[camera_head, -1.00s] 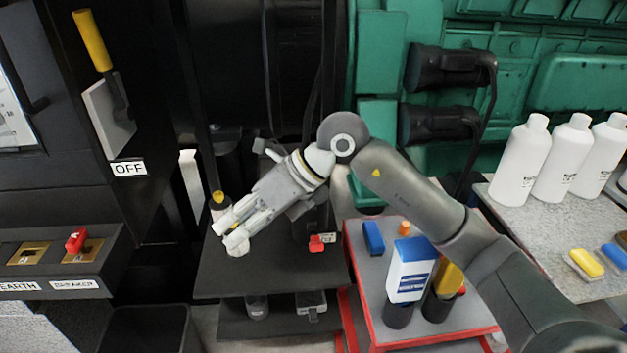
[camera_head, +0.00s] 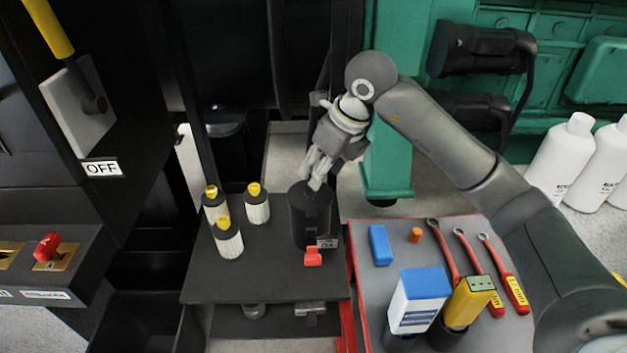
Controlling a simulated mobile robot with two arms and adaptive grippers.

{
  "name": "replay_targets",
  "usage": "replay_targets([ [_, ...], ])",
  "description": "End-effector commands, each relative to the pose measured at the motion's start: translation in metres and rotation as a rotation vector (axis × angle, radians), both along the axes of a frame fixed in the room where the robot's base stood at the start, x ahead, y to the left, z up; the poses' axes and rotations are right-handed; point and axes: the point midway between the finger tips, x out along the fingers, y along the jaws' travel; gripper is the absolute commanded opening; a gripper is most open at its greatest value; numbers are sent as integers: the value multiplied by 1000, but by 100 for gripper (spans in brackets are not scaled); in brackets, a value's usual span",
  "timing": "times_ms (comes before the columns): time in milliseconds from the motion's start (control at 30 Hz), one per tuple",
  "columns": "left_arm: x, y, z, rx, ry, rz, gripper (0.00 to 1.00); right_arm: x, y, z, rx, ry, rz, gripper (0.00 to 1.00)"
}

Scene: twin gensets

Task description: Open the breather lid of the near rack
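The near rack (camera_head: 225,290) is a black shelf unit left of centre. A black cylindrical canister (camera_head: 308,222) stands at its right, with a small label and a red tab (camera_head: 313,257) at its front foot; it looks like the breather. My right gripper (camera_head: 312,177) reaches in from the right and points down at the canister's top. Its fingertips are at or just above the rim; contact cannot be told, nor how far the fingers are apart. The lid is partly hidden by the fingers. My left gripper is not in view.
Several white bottles with yellow caps (camera_head: 257,205) stand left of the canister. A red-edged cart (camera_head: 393,290) at right holds wrenches, a blue-capped box (camera_head: 418,300) and a yellow item. A black cabinet with a yellow lever (camera_head: 47,28) stands left. A green machine (camera_head: 390,155) is behind.

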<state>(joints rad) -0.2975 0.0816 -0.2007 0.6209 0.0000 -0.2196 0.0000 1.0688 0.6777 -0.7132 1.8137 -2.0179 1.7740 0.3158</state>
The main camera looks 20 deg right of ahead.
Motion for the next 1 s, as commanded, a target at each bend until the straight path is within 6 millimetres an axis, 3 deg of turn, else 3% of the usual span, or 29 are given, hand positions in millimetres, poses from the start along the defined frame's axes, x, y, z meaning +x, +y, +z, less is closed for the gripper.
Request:
replay_targets([
  [133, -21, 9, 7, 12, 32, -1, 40, 10, 6, -27, 1, 5, -2, 45],
  [333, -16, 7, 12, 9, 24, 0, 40, 20, 11, -56, 1, 3, -1, 45],
  [567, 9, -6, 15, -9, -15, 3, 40, 25, 14, -68, 0, 0, 1, 45],
  [767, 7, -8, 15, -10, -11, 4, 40, 25, 14, -69, 0, 0, 1, 45],
  [1000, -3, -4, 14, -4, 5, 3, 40, 25, 13, -68, 1, 0, 0, 18],
])
